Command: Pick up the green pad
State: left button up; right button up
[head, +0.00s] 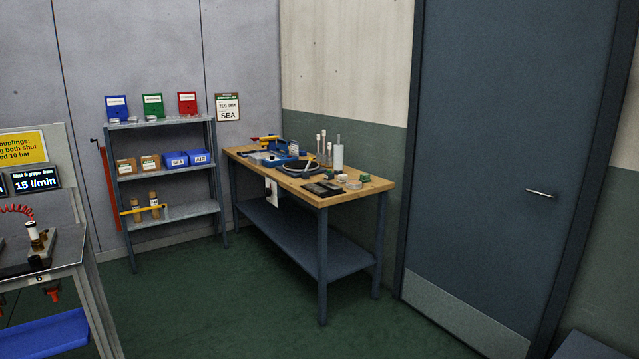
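Two small green items show on the wooden workbench (312,192): one (341,178) near the white cylinder and one (365,179) near the right end. They are too small and far off to tell whether either is a pad. A green binder-like item (153,106) stands upright on the top shelf of the grey rack, between a blue one (116,108) and a red one (187,103). Neither of my grippers is in view.
The grey shelf rack (172,170) holds cartons (150,162) and blue bins (175,159). A test bench (45,260) with a blue tray (50,332) stands at the left. A closed door (510,150) is at the right. Green floor (230,305) is clear in front.

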aim_at(365, 178)
jog(key=i+j, duration=0.25)
jog(key=i, duration=0.3)
jog(key=i+j+z, duration=0.1)
jog(key=i+j, duration=0.2)
jog(key=i, duration=0.2)
jog(key=i+j, duration=0.3)
jog(key=i, duration=0.25)
jog(key=i+j+z, duration=0.1)
jog(key=i+j, duration=0.2)
jog(key=i, duration=0.2)
jog(key=i+j, duration=0.35)
jog(key=i, duration=0.15)
